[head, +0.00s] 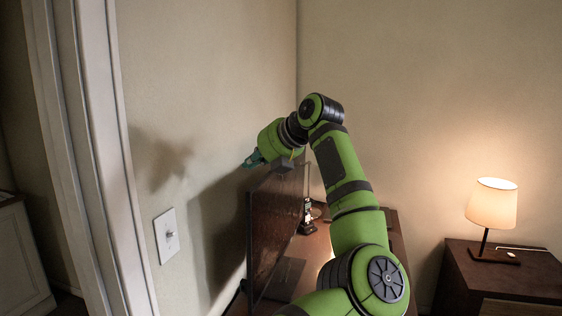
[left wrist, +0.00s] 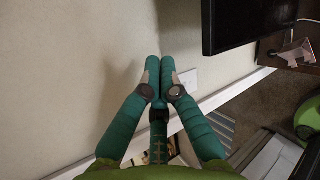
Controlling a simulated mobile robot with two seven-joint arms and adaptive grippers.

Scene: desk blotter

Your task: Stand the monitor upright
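The monitor (head: 268,225) is a dark, thin panel standing upright on the wooden desk, close to the left wall and seen nearly edge-on. Its dark stand foot (head: 285,278) appears to lie flat on the desk. In the left wrist view the black monitor (left wrist: 245,22) is at the upper right, apart from the fingers. My left gripper (head: 252,159) is at the monitor's upper edge, on the wall side. Its teal fingers (left wrist: 166,68) are together at the tips with nothing seen between them. My left forearm hides part of the desk. My right gripper is not seen.
The desk (head: 395,240) runs along the wall, with a small dark object (head: 307,215) behind the monitor. A light switch (head: 167,236) is on the close left wall. A lit lamp (head: 493,204) stands on a dark cabinet (head: 510,275) at right, beyond a gap.

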